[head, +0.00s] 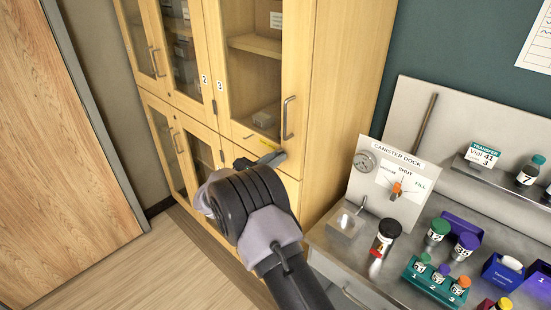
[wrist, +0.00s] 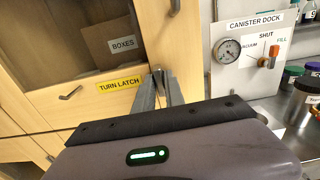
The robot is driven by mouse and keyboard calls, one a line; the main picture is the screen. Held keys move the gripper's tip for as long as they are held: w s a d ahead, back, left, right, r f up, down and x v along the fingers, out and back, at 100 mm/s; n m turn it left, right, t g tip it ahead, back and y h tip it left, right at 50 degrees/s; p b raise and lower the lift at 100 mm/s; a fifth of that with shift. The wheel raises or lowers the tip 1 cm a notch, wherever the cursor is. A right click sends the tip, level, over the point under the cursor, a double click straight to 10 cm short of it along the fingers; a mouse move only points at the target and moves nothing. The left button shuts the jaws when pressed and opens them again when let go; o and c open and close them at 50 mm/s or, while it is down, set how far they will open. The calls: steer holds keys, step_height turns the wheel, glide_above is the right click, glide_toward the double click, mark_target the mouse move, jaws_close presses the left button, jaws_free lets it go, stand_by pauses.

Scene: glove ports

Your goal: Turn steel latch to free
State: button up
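The steel latch sits by the yellow TURN LATCH label (wrist: 120,84) on the wooden cabinet front; the label also shows in the head view (head: 269,143). Only a small grey piece that looks like the latch (wrist: 157,71) shows at my fingertips, and its angle cannot be made out. My gripper (wrist: 158,82) points at the cabinet front just right of the label, its two grey fingers close together around or against that piece. Whether they grip it cannot be told. In the head view my gripper (head: 274,157) is at the cabinet's lower right, and my wrist hides part of it.
The tall cabinet door has a vertical handle (head: 288,118) above my gripper. A CANISTER DOCK panel (head: 395,180) with gauge and orange knob stands to the right, over a steel bench with a dark-lidded jar (head: 386,236) and several vials. Open floor (head: 110,270) lies to the left.

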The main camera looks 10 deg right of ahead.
steer(key=shift+o, duration=1.3)
steer(key=p+v, duration=0.1)
steer(key=v, duration=1.6)
steer(key=shift+s+a+p, duration=0.15)
steer(key=shift+p, duration=0.2)
